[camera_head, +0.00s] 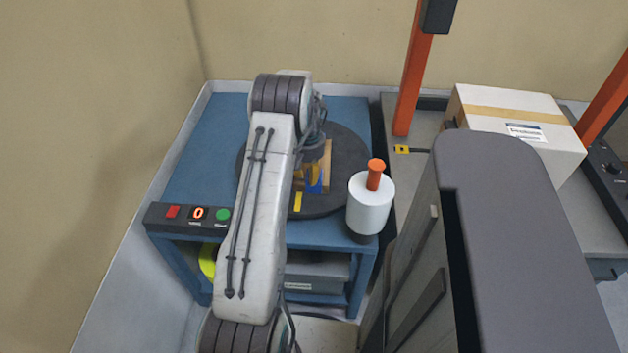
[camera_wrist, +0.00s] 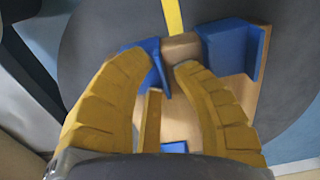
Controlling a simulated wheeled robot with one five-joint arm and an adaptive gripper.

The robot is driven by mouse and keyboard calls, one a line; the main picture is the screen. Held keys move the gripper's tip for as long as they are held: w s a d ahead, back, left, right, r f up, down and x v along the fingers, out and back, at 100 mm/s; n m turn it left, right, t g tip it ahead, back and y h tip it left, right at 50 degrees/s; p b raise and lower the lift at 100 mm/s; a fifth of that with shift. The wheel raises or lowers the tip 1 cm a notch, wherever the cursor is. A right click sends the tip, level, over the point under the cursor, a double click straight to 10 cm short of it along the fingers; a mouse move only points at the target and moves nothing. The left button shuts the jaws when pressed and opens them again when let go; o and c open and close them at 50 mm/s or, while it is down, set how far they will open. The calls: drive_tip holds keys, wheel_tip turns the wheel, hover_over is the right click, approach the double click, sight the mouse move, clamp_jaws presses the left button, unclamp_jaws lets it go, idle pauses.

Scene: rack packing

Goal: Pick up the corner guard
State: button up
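Several blue angled pieces that look like corner guards show in the wrist view. One (camera_wrist: 154,58) is at the tip of the left finger and partly behind it. A larger L-shaped one (camera_wrist: 226,46) stands right of the right fingertip. A small blue patch (camera_wrist: 174,147) shows low between the fingers. They are at a light wooden board (camera_wrist: 238,92). My gripper (camera_wrist: 160,62) has its yellow fingers spread, with a gap between the tips; I cannot tell whether the left finger touches the blue piece. In the head view, my arm hides most of this, with blue (camera_head: 315,188) showing beside it.
The board is on a dark round turntable (camera_head: 346,150) on a blue table (camera_head: 205,125). A white roll with an orange handle (camera_head: 370,202) stands at the table's right corner. A button panel (camera_head: 185,216) is at the front left. A white box (camera_head: 508,110) sits on the right bench.

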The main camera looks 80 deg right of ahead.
drive_tip(key=shift+o, duration=0.3)
drive_tip(key=shift+f, duration=0.15)
clamp_jaws()
